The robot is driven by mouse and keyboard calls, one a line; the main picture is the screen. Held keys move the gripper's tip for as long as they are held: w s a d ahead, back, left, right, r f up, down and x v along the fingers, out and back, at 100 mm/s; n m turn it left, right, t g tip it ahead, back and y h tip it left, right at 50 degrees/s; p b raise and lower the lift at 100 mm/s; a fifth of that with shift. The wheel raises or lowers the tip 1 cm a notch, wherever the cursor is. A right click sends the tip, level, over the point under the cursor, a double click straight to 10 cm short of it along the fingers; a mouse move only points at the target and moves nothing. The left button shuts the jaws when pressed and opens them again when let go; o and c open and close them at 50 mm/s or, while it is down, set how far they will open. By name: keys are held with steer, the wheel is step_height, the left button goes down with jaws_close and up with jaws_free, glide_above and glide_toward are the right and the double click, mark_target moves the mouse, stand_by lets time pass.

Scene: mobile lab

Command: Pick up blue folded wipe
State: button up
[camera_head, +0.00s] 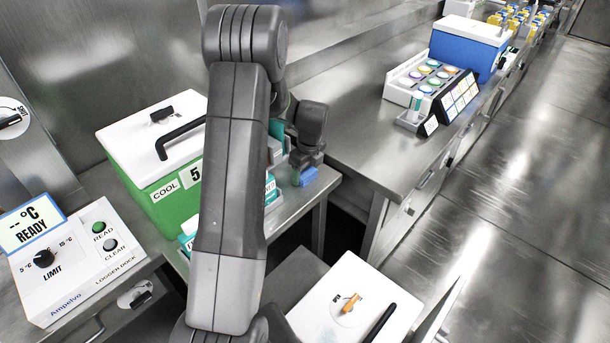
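A small blue folded wipe (305,178) shows at the right end of the steel bench, near its edge. My gripper (306,164) points down right over it, and its tips meet or hide the wipe's upper part. Whether the fingers are open or shut on the wipe is not clear, and I cannot tell whether the wipe rests on the bench or is lifted. My arm hides part of the bench to the left.
A green cool box (172,205) with a white lid and black handle stands left of my arm. White and teal boxes (271,190) sit close left of the gripper. A logger dock (75,262) is at lower left. Another counter (375,150) carries a vial rack and blue box.

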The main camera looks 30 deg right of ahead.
mark_target(306, 172)
steer(key=shift+c, duration=0.8)
steer(key=shift+r, duration=0.5)
step_height(306, 172, up, 9)
steer(key=shift+b, duration=0.4)
steer(key=shift+o, duration=0.7)
steer(key=shift+c, duration=0.2)
steer(key=shift+s, duration=0.1)
